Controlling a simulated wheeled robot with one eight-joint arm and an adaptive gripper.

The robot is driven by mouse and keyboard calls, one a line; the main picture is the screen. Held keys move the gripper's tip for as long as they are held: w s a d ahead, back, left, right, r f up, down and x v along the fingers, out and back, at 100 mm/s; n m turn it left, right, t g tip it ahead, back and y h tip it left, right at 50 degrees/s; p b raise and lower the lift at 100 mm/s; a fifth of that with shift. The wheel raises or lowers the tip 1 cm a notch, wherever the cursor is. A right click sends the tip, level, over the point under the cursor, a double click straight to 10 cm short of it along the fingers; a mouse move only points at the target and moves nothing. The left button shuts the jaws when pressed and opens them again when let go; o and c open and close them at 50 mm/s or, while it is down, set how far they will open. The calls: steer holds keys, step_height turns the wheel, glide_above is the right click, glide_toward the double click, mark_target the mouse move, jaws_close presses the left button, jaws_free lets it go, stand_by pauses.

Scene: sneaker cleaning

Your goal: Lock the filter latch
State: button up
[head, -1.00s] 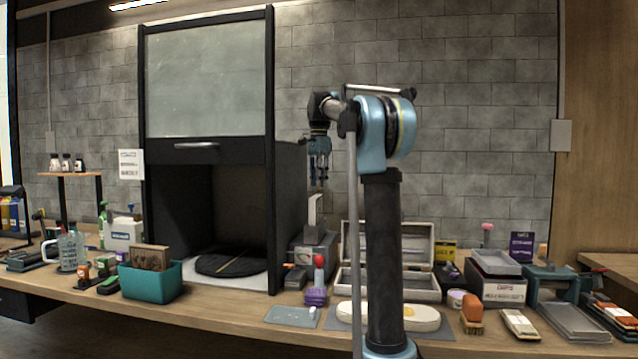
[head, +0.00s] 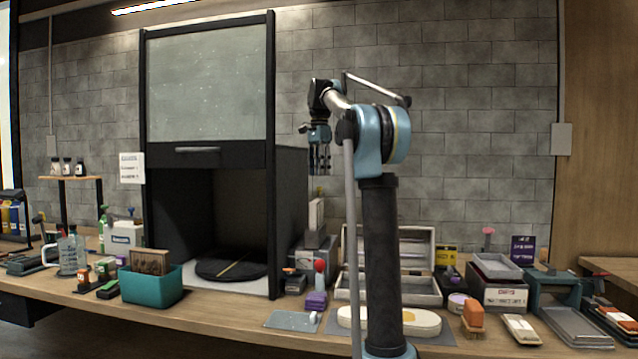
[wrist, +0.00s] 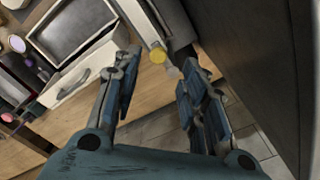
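My gripper (head: 319,172) hangs fingers-down in the head view, above a grey box (head: 316,252) just right of the black booth. A pale upright panel (head: 316,215) rises from that box. In the wrist view my gripper (wrist: 158,75) is open, with its two fingers apart and nothing held between them. A round yellow knob (wrist: 157,56) shows between and beyond the fingertips, at the end of a pale narrow part. A small grey tip lies just beside the knob. I cannot tell which part is the filter latch or whether it is locked.
The black booth (head: 292,215) stands close on the left of the gripper; a dark wall fills the right of the wrist view. An open pale case (head: 415,290) lies to the right. A red-topped purple item (head: 317,298) stands in front.

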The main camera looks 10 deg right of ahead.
step_height(320, 180, up, 6)
steer(key=shift+r, duration=0.2)
stand_by(0.7)
